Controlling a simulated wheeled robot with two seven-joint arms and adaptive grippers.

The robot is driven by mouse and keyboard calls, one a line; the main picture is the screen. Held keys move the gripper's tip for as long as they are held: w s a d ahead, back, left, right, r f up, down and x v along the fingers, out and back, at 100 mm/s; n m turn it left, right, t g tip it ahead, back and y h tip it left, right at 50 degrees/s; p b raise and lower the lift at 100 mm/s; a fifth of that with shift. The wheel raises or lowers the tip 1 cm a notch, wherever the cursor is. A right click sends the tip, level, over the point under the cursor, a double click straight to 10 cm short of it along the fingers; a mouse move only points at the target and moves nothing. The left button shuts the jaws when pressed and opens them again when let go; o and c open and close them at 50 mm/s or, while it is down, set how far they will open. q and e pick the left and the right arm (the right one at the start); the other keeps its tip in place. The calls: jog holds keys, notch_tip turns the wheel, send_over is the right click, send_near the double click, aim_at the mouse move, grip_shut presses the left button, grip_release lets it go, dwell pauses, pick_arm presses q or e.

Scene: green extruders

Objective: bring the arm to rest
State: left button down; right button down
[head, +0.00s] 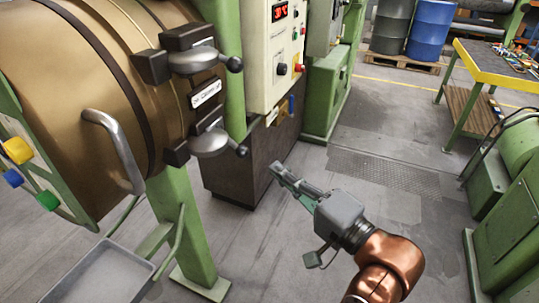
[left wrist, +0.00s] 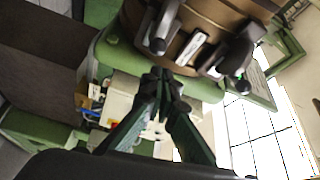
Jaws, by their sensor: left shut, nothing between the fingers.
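My left gripper (head: 277,169) is in the lower middle of the head view, on my copper-coloured arm. Its fingers point up and to the left and are closed together with nothing between them. It hangs in free air in front of the dark base of the control cabinet, apart from the machine. In the left wrist view the two dark fingers (left wrist: 160,76) meet at their tips, with the brown barrel and its clamps behind them. My right gripper is not in view.
A brown barrel (head: 95,55) with black clamps (head: 190,62) and a grey handle (head: 115,145) fills the left. A control cabinet (head: 268,50) stands behind my gripper. A grey tray (head: 100,277) is at lower left. Green machinery (head: 510,205) stands right. Floor between is clear.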

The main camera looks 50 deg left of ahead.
pick_arm(q)
jog(key=shift+s+d+f, duration=0.1)
jog(key=shift+s+d, duration=0.2)
jog(key=shift+d, duration=0.35)
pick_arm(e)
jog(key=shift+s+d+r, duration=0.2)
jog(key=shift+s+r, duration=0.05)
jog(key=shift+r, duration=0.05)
